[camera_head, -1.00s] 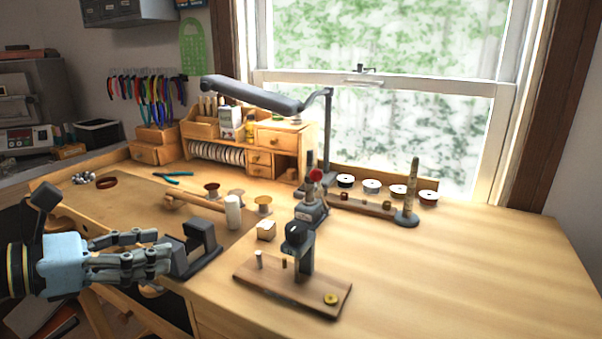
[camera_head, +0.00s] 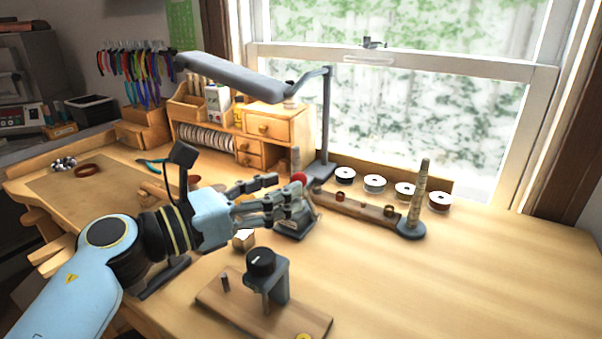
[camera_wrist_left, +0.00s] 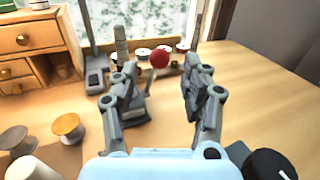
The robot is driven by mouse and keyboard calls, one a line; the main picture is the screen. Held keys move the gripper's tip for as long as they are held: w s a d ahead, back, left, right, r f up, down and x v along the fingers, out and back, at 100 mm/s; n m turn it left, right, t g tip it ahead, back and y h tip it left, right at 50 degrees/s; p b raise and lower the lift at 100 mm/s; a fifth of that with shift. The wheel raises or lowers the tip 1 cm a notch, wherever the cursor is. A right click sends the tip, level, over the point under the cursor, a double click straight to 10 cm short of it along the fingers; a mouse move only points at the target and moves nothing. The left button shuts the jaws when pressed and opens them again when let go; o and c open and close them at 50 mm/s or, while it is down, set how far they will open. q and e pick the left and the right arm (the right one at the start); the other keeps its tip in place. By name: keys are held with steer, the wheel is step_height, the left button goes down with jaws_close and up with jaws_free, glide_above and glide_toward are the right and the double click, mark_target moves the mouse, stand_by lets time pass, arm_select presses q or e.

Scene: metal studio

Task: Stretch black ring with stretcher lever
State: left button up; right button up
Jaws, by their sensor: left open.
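The stretcher is a small grey device (camera_head: 293,229) with a lever topped by a red ball knob (camera_head: 299,179). My left gripper (camera_head: 287,188) is open, its fingers pointing at the lever and partly hiding the device. In the left wrist view the red knob (camera_wrist_left: 160,59) shows between and just beyond the open fingertips (camera_wrist_left: 161,72); no grip on it shows. I cannot make out a black ring for certain. My right gripper is not in view.
A wooden board with a dark-knobbed post (camera_head: 262,264) stands in front. A wooden bar (camera_head: 355,205) and a grey-based upright rod (camera_head: 418,204) lie right, before several spools (camera_head: 405,190). A lamp arm (camera_head: 235,78) spans above. The right bench is clear.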

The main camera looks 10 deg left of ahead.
mark_target(307, 199)
arm_select(q)
steer(key=x, duration=0.4)
steer(key=shift+p, duration=0.3)
steer(key=shift+w+d, duration=0.2)
steer(key=shift+w, duration=0.05)
steer(key=shift+c, duration=0.4)
steer(key=c, duration=0.5)
jaws_close()
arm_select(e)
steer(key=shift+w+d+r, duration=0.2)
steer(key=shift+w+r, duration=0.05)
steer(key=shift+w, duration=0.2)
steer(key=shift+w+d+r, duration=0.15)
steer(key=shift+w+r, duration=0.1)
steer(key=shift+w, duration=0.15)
